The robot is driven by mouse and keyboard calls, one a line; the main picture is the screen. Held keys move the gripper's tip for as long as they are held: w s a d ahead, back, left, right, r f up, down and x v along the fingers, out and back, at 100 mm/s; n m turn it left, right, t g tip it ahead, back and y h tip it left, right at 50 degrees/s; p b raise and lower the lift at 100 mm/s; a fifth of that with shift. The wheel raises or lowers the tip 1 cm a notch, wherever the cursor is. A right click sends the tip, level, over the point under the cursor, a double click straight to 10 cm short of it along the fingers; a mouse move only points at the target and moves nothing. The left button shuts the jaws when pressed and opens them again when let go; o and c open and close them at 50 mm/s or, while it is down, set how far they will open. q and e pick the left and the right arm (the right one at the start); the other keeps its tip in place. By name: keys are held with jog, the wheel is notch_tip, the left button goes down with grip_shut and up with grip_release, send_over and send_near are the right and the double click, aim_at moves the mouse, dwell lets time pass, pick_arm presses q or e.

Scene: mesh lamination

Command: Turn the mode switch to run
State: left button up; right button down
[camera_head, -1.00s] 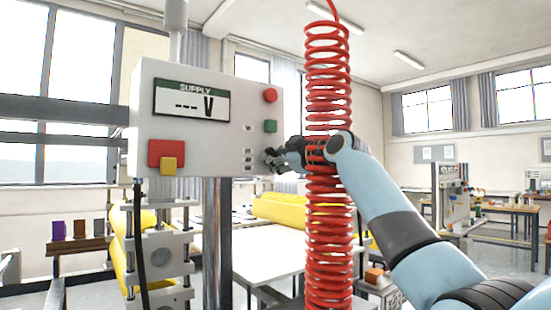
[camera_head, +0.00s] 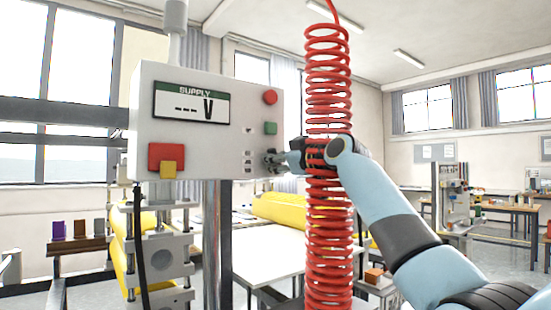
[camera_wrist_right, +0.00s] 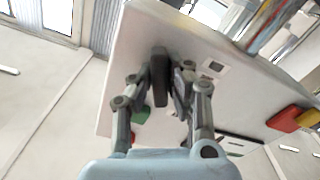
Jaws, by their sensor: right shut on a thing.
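The mode switch shows in the right wrist view as a dark, bar-shaped knob (camera_wrist_right: 160,76) standing out from the white control box. My right gripper (camera_wrist_right: 164,82) is shut on this knob, one finger on each side. In the head view my right gripper (camera_head: 271,159) is at the right edge of the box front and hides the knob. Small label plates (camera_head: 247,162) sit just left of it, too small to read. Which position the switch points to I cannot tell. My left gripper is not in view.
The white control box (camera_head: 225,120) carries a supply display (camera_head: 191,101) showing dashes and "V", a red button (camera_head: 270,97), a green button (camera_head: 270,128) and a red-and-yellow switch (camera_head: 164,158).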

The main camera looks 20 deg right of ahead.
jog(key=m+p, duration=0.1)
jog(key=m, duration=0.4)
jog(key=shift+p, duration=0.4)
dwell(0.3)
jog(key=c, duration=1.3)
grip_release()
jog(key=v, duration=1.2)
jog(key=shift+f, duration=0.1)
